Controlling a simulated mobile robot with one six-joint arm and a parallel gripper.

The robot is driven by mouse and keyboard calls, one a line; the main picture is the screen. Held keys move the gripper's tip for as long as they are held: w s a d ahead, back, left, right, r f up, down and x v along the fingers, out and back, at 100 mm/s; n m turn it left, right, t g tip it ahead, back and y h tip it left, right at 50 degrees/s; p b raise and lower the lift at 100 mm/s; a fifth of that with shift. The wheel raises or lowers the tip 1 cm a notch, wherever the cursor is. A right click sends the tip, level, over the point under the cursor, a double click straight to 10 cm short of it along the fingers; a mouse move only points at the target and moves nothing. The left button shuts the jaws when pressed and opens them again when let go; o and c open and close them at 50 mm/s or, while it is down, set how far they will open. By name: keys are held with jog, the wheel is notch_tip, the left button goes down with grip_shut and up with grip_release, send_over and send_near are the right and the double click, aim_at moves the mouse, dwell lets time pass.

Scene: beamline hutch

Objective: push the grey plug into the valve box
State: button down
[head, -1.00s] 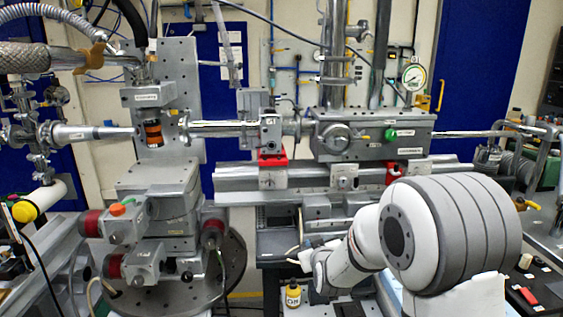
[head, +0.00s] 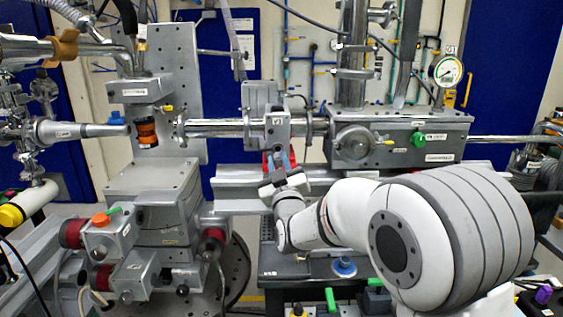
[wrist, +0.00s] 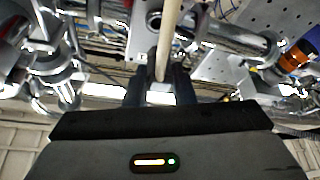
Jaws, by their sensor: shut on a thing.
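My gripper (head: 281,163) is raised in front of the beam pipe, just below a small grey box (head: 278,125) on that pipe. In the wrist view its two dark fingers (wrist: 158,88) are shut on the grey plug (wrist: 160,68), from which a pale cable (wrist: 171,25) runs up out of the picture. The plug cannot be made out in the head view. I cannot tell for sure which housing is the valve box; the small grey box is the closest to my gripper.
A large grey box (head: 440,135) with a green knob and a gauge (head: 447,70) stands to the right. A metal stage stack (head: 150,185) with an orange-black cylinder (head: 146,132) stands to the left. Below my arm a bench holds a blue knob (head: 344,266).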

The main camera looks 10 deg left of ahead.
jog(key=shift+w+a+r+p, duration=0.1)
jog(key=shift+w+a+p, duration=0.15)
jog(key=shift+w+p, duration=0.55)
jog(key=shift+w+a+p, duration=0.25)
jog(key=shift+w+p, duration=0.25)
jog(key=shift+w, duration=0.8)
jog(key=shift+w+a, duration=0.2)
jog(key=shift+w, duration=0.3)
jog(key=c, duration=1.1)
grip_release()
jog(key=shift+c, duration=0.2)
